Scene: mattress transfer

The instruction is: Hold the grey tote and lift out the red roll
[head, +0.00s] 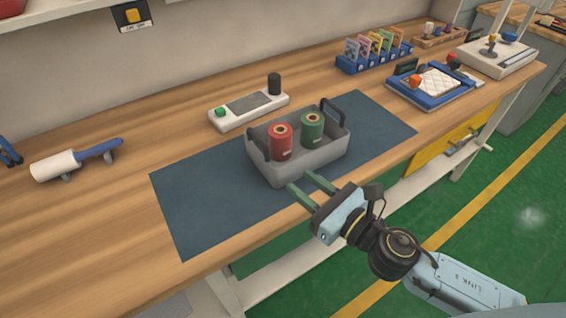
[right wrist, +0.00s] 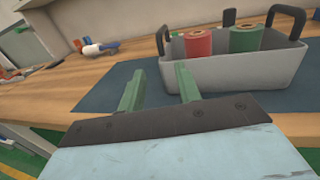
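The grey tote (head: 305,168) stands on a dark blue mat (head: 200,208), with black handles at its left and right ends. The red roll (head: 281,142) stands upright in it on the left, beside a green roll (head: 312,129). The tote (right wrist: 235,73), red roll (right wrist: 198,45) and green roll (right wrist: 245,40) also show in the right wrist view. My right gripper (head: 305,188) is open and empty, its green fingers at the tote's near side by the table's front edge; contact cannot be told. My left gripper is not in view.
A white device (head: 248,109) with a black knob stands behind the tote. A white roller with a blue handle (head: 77,160) lies at left. A blue rack of cards (head: 374,52) and a blue tray (head: 436,88) are at back right. The mat's left part is clear.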

